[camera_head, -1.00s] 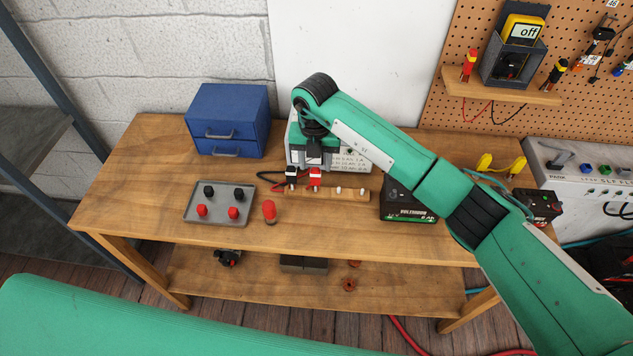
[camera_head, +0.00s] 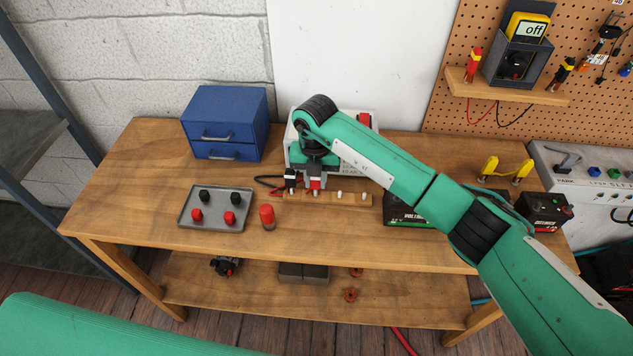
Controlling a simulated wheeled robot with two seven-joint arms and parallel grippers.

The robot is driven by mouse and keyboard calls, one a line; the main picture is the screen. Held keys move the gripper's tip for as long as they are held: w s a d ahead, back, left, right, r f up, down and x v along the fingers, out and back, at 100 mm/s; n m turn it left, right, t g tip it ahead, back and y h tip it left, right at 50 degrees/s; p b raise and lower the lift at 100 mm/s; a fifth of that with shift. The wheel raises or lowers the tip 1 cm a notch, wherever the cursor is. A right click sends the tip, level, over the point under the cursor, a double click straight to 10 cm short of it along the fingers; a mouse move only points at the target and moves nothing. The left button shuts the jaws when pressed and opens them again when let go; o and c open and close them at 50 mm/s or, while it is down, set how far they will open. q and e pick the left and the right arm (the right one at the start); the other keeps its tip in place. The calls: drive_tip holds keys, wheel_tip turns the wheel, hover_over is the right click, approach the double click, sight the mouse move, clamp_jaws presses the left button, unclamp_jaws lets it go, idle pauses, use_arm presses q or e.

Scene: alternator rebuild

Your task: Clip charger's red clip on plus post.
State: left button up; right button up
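The red clip (camera_head: 315,185) stands upright on a wooden strip (camera_head: 328,198) beside the black clip (camera_head: 290,180), in front of the charger (camera_head: 359,157). My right gripper (camera_head: 315,180) points down at the red clip, with its fingertips beside the clip's upper part. Whether the fingers press on it cannot be told. My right arm hides much of the charger and part of a dark battery (camera_head: 400,215). A second small battery (camera_head: 543,213) stands at the right end of the bench. I cannot tell which post is the plus post. My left gripper is out of view.
A grey tray (camera_head: 214,222) with red and black caps and a standing red cylinder (camera_head: 267,217) are left of the strip. A blue drawer box (camera_head: 225,122) stands behind. The bench's front left is clear.

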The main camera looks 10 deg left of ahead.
drive_tip(key=shift+r+p, duration=0.85)
drive_tip(key=shift+r, duration=1.15)
drive_tip(key=shift+r, duration=0.25)
wheel_tip(320, 180, up, 11)
drive_tip(key=p, duration=0.5)
drive_tip(key=b, duration=0.9)
approach(513, 202)
drive_tip(key=f+b, duration=0.1)
drive_tip(key=b, duration=0.1)
drive_tip(key=shift+f+b, duration=0.3)
drive_tip(key=shift+f, duration=0.1)
drive_tip(key=shift+f+b, duration=0.45)
drive_tip(key=shift+f, duration=0.3)
